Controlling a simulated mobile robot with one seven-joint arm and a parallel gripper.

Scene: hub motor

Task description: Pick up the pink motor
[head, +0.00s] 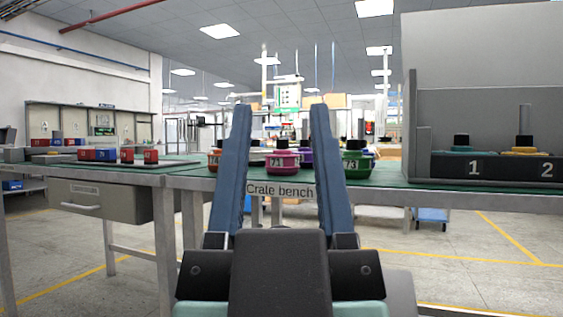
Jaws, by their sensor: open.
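The pink motor (283,162), a round body with a dark knob on top and a label reading 71, stands upright on the green top of the crate bench (390,180). My gripper (281,108) is open and empty, with its two blue fingers pointing forward. In the picture the pink motor shows between the fingers. The gripper is nearer to me than the motor, and no contact shows.
A green motor (356,164) labelled 73 stands to the right. Purple and orange motors are partly hidden by the fingers. A grey rack with slots 1 (473,168) and 2 (546,169) stands at right. A side table (100,178) with red and blue blocks is at left.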

